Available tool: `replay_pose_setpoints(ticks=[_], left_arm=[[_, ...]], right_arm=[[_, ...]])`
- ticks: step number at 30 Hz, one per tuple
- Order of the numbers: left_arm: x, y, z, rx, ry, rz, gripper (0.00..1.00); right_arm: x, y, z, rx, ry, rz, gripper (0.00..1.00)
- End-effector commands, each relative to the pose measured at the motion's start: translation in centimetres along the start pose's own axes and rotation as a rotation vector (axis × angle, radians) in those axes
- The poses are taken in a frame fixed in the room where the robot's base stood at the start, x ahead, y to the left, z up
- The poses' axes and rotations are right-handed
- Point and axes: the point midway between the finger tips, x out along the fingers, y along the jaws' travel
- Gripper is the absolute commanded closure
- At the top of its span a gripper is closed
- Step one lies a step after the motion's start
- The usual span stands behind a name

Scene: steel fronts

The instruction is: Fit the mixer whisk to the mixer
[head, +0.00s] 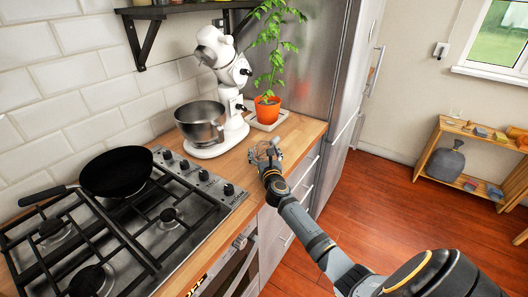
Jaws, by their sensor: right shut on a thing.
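The white mixer (237,104) stands at the back of the wooden counter, with its head (214,47) tilted up. Its steel bowl (198,128) sits on the base below the head. My right gripper (265,153) is over the counter's front part, to the right of and nearer than the mixer. It is shut on a small wiry grey thing, which looks like the mixer whisk (262,147); the fingers partly hide it. The whisk is apart from the mixer. My left gripper is not in view.
A potted plant (267,109) stands on a tray right of the mixer, against the steel fridge (305,60). A black pan (117,171) sits on the gas hob (130,232) at left. A shelf (180,8) hangs above. The counter between mixer and gripper is clear.

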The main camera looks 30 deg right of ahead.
Motion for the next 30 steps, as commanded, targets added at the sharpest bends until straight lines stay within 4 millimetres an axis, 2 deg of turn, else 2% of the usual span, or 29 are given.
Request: replay_pose_setpoints(ticks=[3,10,15,17,20,25,30], left_arm=[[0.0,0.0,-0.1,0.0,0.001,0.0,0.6],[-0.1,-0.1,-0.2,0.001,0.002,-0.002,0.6],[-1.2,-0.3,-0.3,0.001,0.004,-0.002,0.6],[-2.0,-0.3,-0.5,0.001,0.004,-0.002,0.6],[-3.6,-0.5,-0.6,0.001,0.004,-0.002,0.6],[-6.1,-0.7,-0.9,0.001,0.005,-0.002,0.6],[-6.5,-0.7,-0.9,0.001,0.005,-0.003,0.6]], right_arm=[[0.0,0.0,-0.1,0.0,0.001,0.0,0.56],[0.0,0.0,0.1,0.001,0.001,0.0,0.56],[0.0,0.0,1.9,0.001,-0.001,-0.001,0.56],[0.0,0.0,3.2,0.002,-0.002,-0.001,0.56],[0.0,0.0,6.3,0.001,-0.005,0.0,0.56],[0.0,0.0,13.1,0.001,-0.006,0.001,0.56],[0.0,0.0,19.2,0.001,-0.008,0.0,0.56]])
